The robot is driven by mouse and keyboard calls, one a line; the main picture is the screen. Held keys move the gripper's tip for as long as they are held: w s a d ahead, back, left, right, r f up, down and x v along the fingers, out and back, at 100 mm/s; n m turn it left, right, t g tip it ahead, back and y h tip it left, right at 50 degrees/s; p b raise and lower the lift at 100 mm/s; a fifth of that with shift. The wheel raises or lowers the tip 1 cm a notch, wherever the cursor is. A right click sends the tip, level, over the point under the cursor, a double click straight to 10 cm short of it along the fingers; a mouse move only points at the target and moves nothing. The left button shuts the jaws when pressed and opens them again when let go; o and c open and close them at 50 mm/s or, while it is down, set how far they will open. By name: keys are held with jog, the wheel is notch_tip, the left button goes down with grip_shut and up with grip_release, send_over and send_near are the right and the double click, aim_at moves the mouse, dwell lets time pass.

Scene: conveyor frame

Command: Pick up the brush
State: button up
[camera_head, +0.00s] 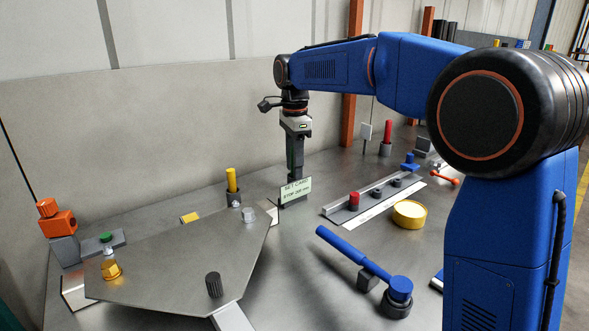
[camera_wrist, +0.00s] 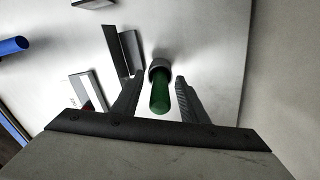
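A green cylindrical handle (camera_wrist: 160,95) stands in a grey round holder (camera_wrist: 159,66) in the wrist view; I cannot tell for sure that it is the brush. My gripper (camera_wrist: 160,77) is open, with one finger on each side of the green handle and a gap visible on both sides. In the head view my gripper (camera_head: 294,165) points down behind a small sign card (camera_head: 296,190), which hides the lower part of that spot. A blue-handled tool (camera_head: 352,251) with a round head lies on the table, clear of my gripper.
A yellow handle (camera_head: 231,180) and a red handle (camera_head: 387,132) stand in dark cups. A metal rail (camera_head: 374,197) with small knobs and a yellow round tin (camera_head: 409,213) are to the right. A raised metal plate (camera_head: 180,262) fills the left. Bare table lies between plate and blue tool.

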grip_shut()
